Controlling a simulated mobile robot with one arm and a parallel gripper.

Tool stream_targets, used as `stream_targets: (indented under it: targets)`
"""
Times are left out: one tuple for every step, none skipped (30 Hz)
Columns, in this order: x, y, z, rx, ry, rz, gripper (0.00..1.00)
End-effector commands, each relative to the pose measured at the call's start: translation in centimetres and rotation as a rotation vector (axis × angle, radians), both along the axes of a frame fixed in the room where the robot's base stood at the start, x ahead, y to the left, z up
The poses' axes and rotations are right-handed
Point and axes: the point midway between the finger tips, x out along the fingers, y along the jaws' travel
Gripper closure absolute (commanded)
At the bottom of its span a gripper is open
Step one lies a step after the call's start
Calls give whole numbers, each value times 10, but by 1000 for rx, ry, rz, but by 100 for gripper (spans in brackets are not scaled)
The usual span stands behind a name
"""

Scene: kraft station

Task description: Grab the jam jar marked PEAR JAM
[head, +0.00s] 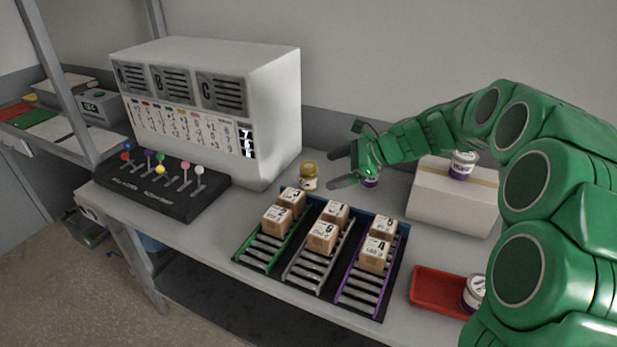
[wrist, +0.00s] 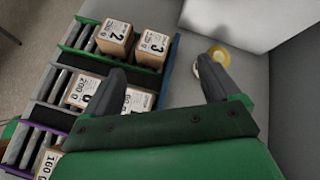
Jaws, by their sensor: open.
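A small jar with a gold lid (head: 308,175) stands on the table between the white machine and the crate rack. Its gold lid also shows in the wrist view (wrist: 221,55), just beyond the right finger, which partly covers it. Another jar (head: 370,182) is mostly hidden behind my gripper. A purple-labelled jar (head: 462,165) stands on a white box, and a white-lidded jar (head: 473,292) is in a red tray. I cannot read PEAR JAM on any of them. My gripper (head: 344,167) is open and empty, right of the gold-lidded jar; it also shows in the wrist view (wrist: 159,72).
A rack with several numbered boxes (head: 322,238) lies in front of my gripper. The white machine (head: 270,110) stands at the left, with a lever panel (head: 165,195) before it. A white box (head: 445,200) and the red tray (head: 432,287) are at the right.

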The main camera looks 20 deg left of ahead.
Motion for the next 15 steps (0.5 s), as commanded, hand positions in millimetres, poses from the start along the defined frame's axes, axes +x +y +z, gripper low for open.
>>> stream_targets:
  targets:
    - [9, 8, -8, 10, 22, -21, 10]
    - [15, 13, -11, 16, 37, -36, 10]
    - [21, 18, -15, 26, 55, -57, 10]
    - [26, 22, -18, 32, 70, -72, 10]
    - [31, 26, -22, 39, 85, -86, 10]
    - [38, 32, -28, 47, 106, -105, 10]
    - [43, 35, -32, 53, 120, -120, 10]
    - [49, 39, -35, 61, 133, -135, 10]
    - [56, 44, -39, 70, 151, -156, 10]
    - [60, 48, -43, 76, 165, -170, 10]
    - [65, 51, -47, 82, 181, -185, 10]
    - [71, 56, -54, 88, 202, -203, 10]
    - [75, 59, -58, 94, 217, -219, 10]
    - [80, 62, -62, 99, 229, -232, 10]
    - [86, 66, -66, 107, 244, -250, 10]
